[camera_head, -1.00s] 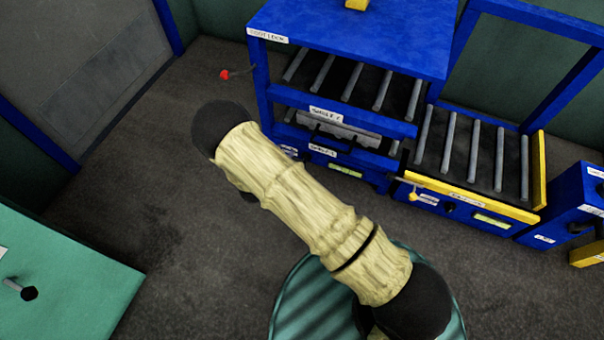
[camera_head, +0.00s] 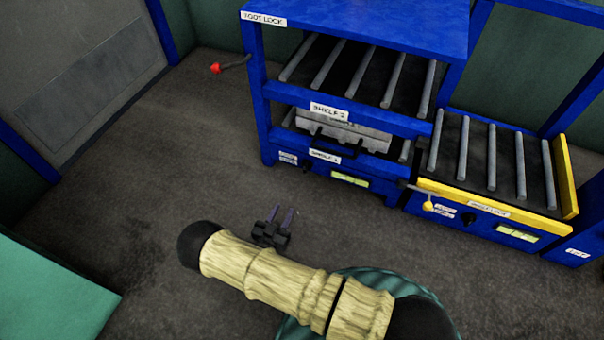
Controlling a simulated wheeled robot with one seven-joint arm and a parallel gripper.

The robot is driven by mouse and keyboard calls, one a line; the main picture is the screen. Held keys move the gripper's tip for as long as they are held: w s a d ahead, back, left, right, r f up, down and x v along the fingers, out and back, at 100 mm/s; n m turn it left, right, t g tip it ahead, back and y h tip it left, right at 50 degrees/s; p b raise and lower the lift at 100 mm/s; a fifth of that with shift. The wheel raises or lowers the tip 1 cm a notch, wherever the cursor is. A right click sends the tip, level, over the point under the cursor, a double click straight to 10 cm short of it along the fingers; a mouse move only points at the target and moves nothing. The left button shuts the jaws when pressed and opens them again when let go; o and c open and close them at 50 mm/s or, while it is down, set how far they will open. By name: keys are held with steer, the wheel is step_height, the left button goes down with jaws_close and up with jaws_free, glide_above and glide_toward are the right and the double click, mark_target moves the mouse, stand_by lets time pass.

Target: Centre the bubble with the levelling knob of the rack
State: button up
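The blue rack (camera_head: 355,32) stands at the upper middle with roller shelves. On its lower front is a yellow-green bubble vial (camera_head: 349,179); the bubble's place in it is too small to tell. A small dark knob (camera_head: 306,167) shows left of the vial, beside small white labels. My gripper (camera_head: 281,213) is below and left of the rack front in the picture, apart from the knob. Its two dark fingers point up the picture with a gap between them, and it looks empty.
A yellow-edged roller table (camera_head: 490,206) stands right of the rack, with its own dark knob (camera_head: 468,219), vial (camera_head: 517,232) and yellow-ended lever (camera_head: 428,206). A red-ended lever (camera_head: 215,68) sticks out left of the rack. A green surface (camera_head: 45,300) is at lower left. Floor between is clear.

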mark_target(304, 169)
steer(key=shift+w, duration=0.15)
steer(key=b+x, duration=0.4)
steer(key=x, duration=1.3)
steer(key=shift+w, duration=0.1)
jaws_close()
